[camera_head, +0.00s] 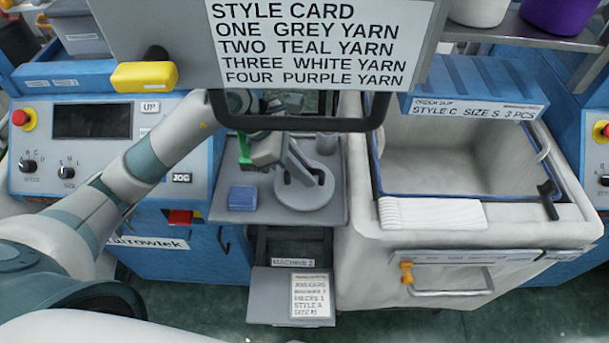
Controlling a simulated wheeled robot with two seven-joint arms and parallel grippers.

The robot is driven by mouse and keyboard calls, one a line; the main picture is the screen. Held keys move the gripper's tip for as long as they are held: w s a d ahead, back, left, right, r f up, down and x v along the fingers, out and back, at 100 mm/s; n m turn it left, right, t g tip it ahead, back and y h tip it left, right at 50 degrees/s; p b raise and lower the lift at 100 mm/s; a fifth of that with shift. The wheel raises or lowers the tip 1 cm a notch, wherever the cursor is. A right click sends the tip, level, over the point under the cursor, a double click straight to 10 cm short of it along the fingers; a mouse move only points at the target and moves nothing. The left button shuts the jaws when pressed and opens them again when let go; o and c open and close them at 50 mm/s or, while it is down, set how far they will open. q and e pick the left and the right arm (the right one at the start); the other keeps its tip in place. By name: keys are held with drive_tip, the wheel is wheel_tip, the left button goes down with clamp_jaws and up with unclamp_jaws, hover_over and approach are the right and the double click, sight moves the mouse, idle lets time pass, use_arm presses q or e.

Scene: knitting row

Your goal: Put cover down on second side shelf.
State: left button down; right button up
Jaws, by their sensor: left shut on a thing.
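My left gripper (278,150) reaches in from the left over a small grey side shelf (225,214) between the blue machine and the white bin unit. It is shut on a grey round piece (308,198), which looks like the cover, with a raised part running up to the fingers. The cover is over the shelf's right half; I cannot tell whether it rests on it. My right gripper is not in view.
A blue block (242,198) lies on the shelf, left of the cover. A yarn sign (318,45) with a black bar hangs in front. A small grey cylinder (326,143) stands behind the cover. A white folded piece (430,213) lies on the bin's front edge.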

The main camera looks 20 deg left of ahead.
use_arm(q)
wheel_tip(320, 180, down, 2)
drive_tip(key=shift+f+p, duration=0.2)
drive_tip(key=shift+p, duration=0.2)
drive_tip(key=shift+f, duration=0.1)
drive_tip(key=shift+f, duration=0.15)
drive_tip(key=c, duration=1.8)
unclamp_jaws()
drive_tip(key=shift+o, duration=0.2)
